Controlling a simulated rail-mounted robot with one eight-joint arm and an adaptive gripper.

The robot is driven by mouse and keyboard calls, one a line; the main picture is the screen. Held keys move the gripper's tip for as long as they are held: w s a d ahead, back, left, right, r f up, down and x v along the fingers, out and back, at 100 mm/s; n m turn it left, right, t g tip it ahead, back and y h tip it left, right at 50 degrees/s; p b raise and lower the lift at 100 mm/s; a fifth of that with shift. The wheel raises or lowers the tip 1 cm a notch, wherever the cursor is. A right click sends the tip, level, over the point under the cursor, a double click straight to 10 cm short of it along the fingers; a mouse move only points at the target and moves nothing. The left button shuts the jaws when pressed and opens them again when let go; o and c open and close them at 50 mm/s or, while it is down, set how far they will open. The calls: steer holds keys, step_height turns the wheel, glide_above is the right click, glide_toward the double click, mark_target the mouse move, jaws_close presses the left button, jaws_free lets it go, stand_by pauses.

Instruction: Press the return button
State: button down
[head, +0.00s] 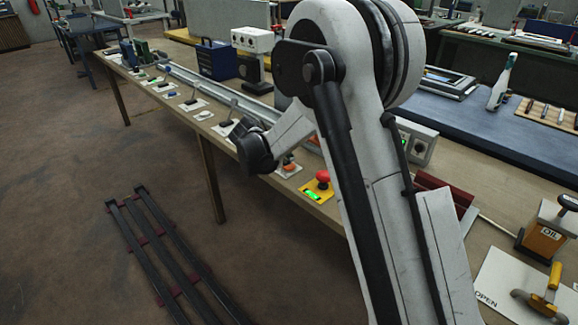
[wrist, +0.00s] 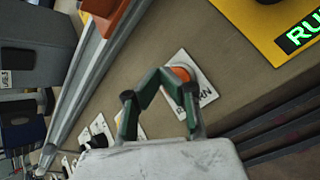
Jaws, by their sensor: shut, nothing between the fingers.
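The return button is an orange round button (wrist: 182,74) on a white plate (wrist: 207,93) whose visible lettering ends in "RN" in the wrist view. In the head view the orange button (head: 290,168) sits near the bench's front edge, just right of my dark wrist. My gripper (wrist: 160,82) has green fingers, shut and empty. In the wrist view its fingertips overlap the plate beside the button's left and lower side. I cannot tell whether they touch it. The fingers are not clearly visible in the head view.
A red mushroom button on a yellow base (head: 318,192) with a green lit display stands right of the return button. A metal rail (head: 205,85) runs along the bench behind several small labelled plates to the left. Floor rails (head: 160,245) lie in front of the bench.

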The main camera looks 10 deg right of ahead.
mark_target(288, 166)
steer(key=shift+f, duration=0.1)
steer(key=shift+f+b, duration=0.4)
steer(key=shift+b, duration=0.05)
steer(key=shift+f+b, duration=0.4)
stand_by(0.8)
steer(key=shift+r, duration=0.1)
steer(key=shift+r+p, duration=0.35)
steer(key=shift+r, duration=0.4)
steer(key=shift+r, duration=0.1)
steer(key=shift+r+p, duration=1.15)
steer(key=shift+r, duration=1.25)
